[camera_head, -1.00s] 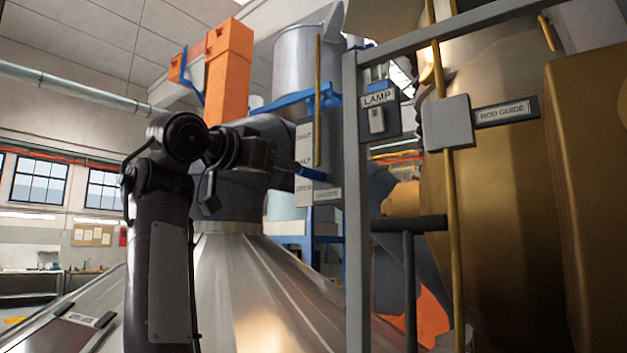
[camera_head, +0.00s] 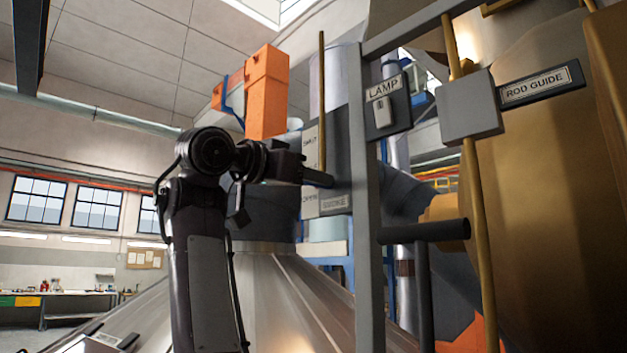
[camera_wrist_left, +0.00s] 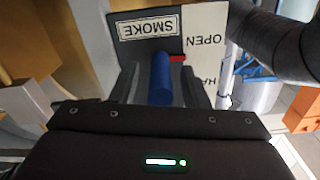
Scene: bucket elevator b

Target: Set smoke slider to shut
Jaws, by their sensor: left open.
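The smoke slider is on a dark panel (camera_head: 340,150) with a SMOKE plate (camera_head: 334,202) at its bottom. A pale scale beside it reads SHUT at the top and OPEN (camera_head: 309,197) low down. Its blue handle (camera_head: 319,178) sticks out low on the panel; the wrist view shows it as a blue cylinder (camera_wrist_left: 161,78). A red pointer (camera_wrist_left: 177,58) by it sits near the OPEN mark, between OPEN and HALF as far as I can tell. My left gripper (camera_head: 308,174) is open, its fingers (camera_wrist_left: 160,88) on both sides of the handle; contact is unclear. My right gripper is out of view.
A grey post (camera_head: 362,230) stands just right of the panel, with a LAMP switch (camera_head: 383,110) on it. A dark horizontal bar (camera_head: 425,231) juts out at the lower right. A brass rod (camera_head: 478,230) runs through a ROD GUIDE block (camera_head: 470,107). A metal cone (camera_head: 270,300) lies below.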

